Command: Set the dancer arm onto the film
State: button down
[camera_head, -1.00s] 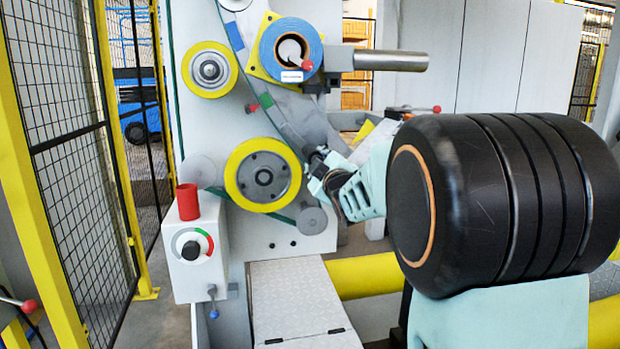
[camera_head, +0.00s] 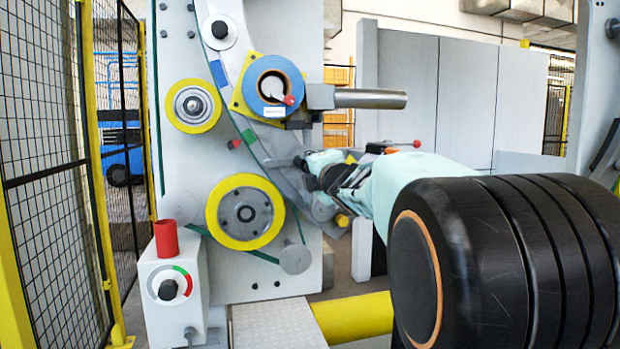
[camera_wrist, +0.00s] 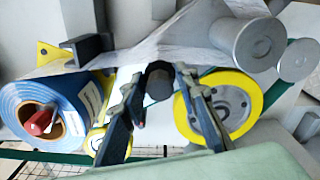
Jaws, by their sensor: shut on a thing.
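My gripper (camera_head: 302,163) is beside the machine face, above and right of the lower yellow wheel (camera_head: 245,212). In the wrist view its two dark fingers (camera_wrist: 160,90) stand on either side of a dark round knob or handle (camera_wrist: 159,82), which seems to belong to the dancer arm; the arm itself is hard to make out. Pale, translucent film (camera_wrist: 150,45) runs across the wrist view behind the fingers, toward the grey rollers (camera_wrist: 247,45). Whether the dancer arm touches the film cannot be told.
A blue roll (camera_head: 272,86) with a red-tipped knob sits above my gripper, with a grey bar (camera_head: 365,98) to its right. A control box (camera_head: 172,290) carries a red cup (camera_head: 166,238).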

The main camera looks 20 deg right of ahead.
jog(key=shift+a+r+n, duration=0.15)
jog(key=shift+r+n, duration=0.55)
jog(key=shift+n, duration=0.4)
jog(key=shift+r, duration=0.1)
jog(key=c, duration=1.7)
grip_release()
jog(key=shift+c, duration=0.2)
jog(key=s, duration=0.7)
jog(key=shift+s, duration=0.25)
